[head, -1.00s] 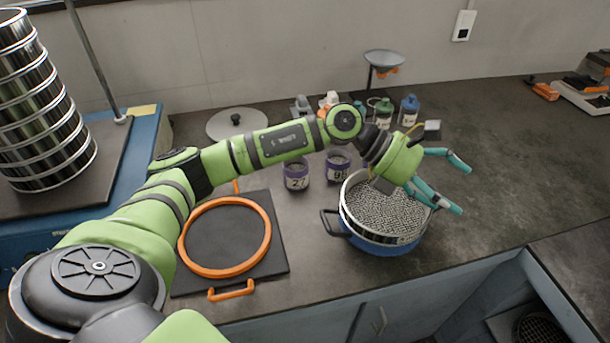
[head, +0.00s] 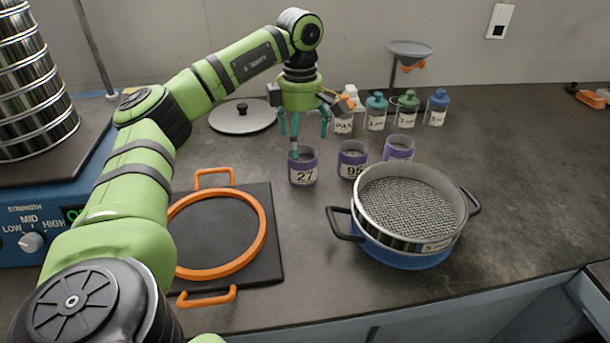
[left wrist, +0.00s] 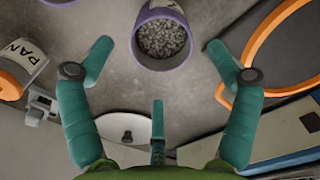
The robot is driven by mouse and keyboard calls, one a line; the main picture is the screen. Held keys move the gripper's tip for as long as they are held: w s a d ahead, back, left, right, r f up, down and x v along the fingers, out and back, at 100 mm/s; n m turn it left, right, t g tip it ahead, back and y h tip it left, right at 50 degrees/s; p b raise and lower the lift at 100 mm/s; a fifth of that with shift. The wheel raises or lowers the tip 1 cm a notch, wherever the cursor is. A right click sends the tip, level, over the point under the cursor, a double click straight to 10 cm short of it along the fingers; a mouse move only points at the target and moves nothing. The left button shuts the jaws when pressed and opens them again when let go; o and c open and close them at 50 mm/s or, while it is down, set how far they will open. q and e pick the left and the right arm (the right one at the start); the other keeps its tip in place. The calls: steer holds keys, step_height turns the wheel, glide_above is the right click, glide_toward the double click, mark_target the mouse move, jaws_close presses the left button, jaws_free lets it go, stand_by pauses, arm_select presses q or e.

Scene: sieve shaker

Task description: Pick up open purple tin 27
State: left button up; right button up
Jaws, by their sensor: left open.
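The open purple tin 27 (head: 303,166) stands upright on the dark bench, its white "27" label facing the front. In the left wrist view the tin (left wrist: 162,36) shows grey granules inside, beyond the spread fingertips. My left gripper (head: 301,138) points down just above and behind the tin, open and empty. In the left wrist view its teal fingers (left wrist: 162,60) are spread apart, with the tin between and ahead of their tips. I cannot tell whether any finger touches it. My right gripper is in no view.
Purple tin 95 (head: 352,160) and another purple tin (head: 398,148) stand to the right. A sieve on a blue pan (head: 405,250) sits front right. An orange-ringed black plate (head: 273,205) lies front left. Capped bottles (head: 407,108) and a lid (head: 243,117) are behind.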

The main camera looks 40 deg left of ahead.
mark_target(303, 166)
arm_select(q)
steer(key=shift+w+f, duration=0.1)
steer(key=shift+f, duration=0.85)
steer(key=f, duration=0.6)
steer(key=shift+s+d, duration=0.2)
steer(key=shift+d, duration=0.1)
steer(key=c, duration=1.3)
